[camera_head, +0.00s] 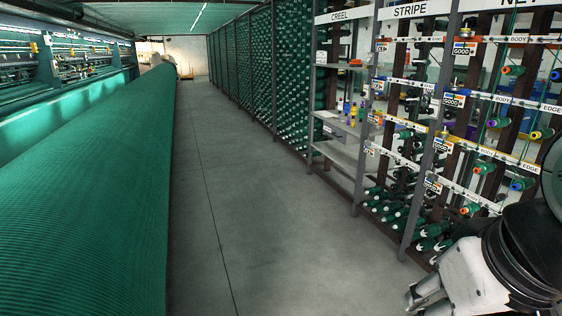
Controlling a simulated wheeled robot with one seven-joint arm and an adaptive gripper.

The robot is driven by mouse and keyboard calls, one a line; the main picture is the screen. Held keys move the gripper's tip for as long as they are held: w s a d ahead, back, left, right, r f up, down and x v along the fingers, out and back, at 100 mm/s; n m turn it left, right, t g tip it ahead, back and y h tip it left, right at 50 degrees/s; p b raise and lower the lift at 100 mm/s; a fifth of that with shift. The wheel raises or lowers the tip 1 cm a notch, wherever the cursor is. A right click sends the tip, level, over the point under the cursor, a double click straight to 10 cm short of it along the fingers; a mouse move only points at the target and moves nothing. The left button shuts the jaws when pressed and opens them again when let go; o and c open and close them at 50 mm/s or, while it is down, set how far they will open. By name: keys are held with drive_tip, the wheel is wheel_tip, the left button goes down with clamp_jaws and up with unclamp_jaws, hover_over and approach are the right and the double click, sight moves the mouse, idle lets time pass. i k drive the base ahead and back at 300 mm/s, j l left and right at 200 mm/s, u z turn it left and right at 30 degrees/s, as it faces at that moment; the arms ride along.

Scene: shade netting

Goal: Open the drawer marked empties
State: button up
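No drawer and no label reading "empties" shows in the head view. My gripper (416,299) is at the bottom right, with its pale metal fingers pointing left and partly cut off by the lower frame edge. I cannot tell whether the fingers are apart or closed. Nothing is visibly held. It appears in front of the creel rack (408,200), which carries signs reading CREEL, STRIPE and a third, cut-off one beginning "NE".
A large green netting roll (110,170) fills the left, beside a long machine (70,60). A grey concrete aisle (225,190) runs clear into the distance. Racks of green cones (285,70) line its right side. Shelves (340,153) hold small bottles.

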sight(335, 132)
drive_tip(key=i, duration=1.95)
drive_tip(key=i+z, duration=0.2)
drive_tip(key=i, duration=0.25)
drive_tip(key=i+j+z, duration=0.25)
drive_tip(key=i, duration=0.25)
drive_tip(key=i+j+z, duration=0.2)
drive_tip(key=i, duration=0.25)
drive_tip(key=i+j+z, duration=0.2)
drive_tip(key=i, duration=0.25)
